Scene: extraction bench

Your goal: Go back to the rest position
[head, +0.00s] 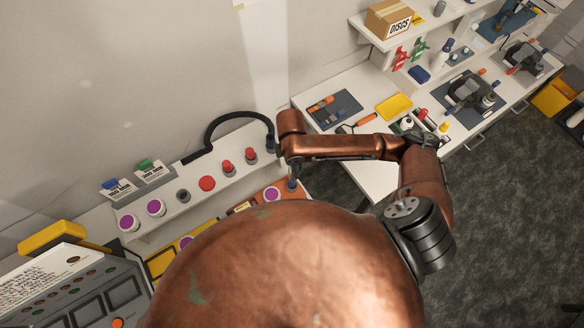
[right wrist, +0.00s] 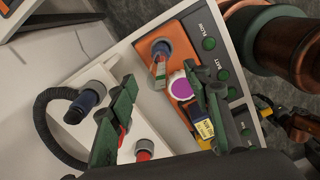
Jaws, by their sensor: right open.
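My right arm comes in from the right in the head view, with its wrist above the orange panel (head: 258,199). My right gripper (right wrist: 160,80) is open and empty in the right wrist view, its two dark green fingers spread apart. Beyond the fingers are the orange panel (right wrist: 190,68) with a blue plug-like part (right wrist: 162,50) and a purple disc (right wrist: 181,88). I cannot tell how near the fingertips are to them. The head view does not show the left gripper. A dark copper part (right wrist: 292,120) at the wrist view's right edge may belong to my left arm.
A white bench (head: 370,185) with trays and tools lies behind and right. Grey floor (head: 510,200) is open at the right.

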